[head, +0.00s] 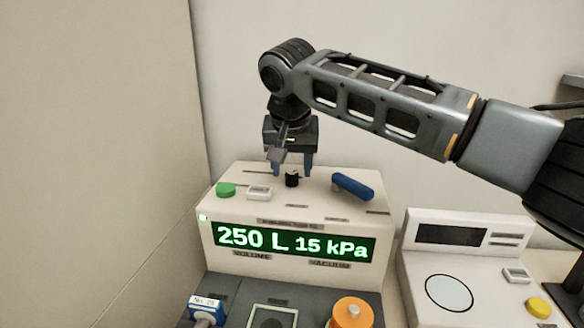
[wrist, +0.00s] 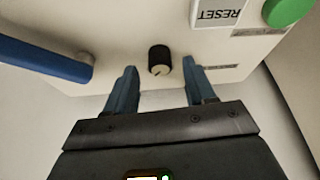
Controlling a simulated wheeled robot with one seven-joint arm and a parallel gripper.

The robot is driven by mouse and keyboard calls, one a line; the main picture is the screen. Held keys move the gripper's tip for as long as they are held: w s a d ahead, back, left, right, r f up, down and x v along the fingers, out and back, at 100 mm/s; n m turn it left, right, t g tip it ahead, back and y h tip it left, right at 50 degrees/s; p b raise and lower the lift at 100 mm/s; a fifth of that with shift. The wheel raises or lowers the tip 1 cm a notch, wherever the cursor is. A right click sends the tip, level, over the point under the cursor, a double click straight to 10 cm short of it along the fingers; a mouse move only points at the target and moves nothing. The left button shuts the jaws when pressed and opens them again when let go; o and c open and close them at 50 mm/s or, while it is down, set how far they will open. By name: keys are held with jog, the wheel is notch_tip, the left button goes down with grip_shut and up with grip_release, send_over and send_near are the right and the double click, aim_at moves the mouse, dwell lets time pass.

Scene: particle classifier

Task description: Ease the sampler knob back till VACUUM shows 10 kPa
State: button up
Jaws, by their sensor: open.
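The sampler (head: 300,207) is a cream box with a green lit display (head: 292,243) reading 250 L and 15 kPa, the latter above the VACUUM label. A small black knob (head: 292,179) stands on its top, and it also shows in the wrist view (wrist: 159,60) with a pale pointer mark. My gripper (head: 292,170) is open above the sampler top, with its blue fingers apart. In the wrist view my gripper (wrist: 158,82) has a finger on either side of the knob's line, with gaps to the knob. I cannot tell whether the fingertips are level with the knob.
A blue lever (head: 353,187) lies right of the knob. A green button (head: 226,189) and a white RESET button (head: 259,193) sit to its left. A white scale-like device (head: 470,262) stands at right. An orange round part (head: 352,312) is in front, and a wall is at left.

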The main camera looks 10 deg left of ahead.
jog(key=shift+w+f, duration=0.25)
jog(key=shift+f, duration=0.4)
grip_shut()
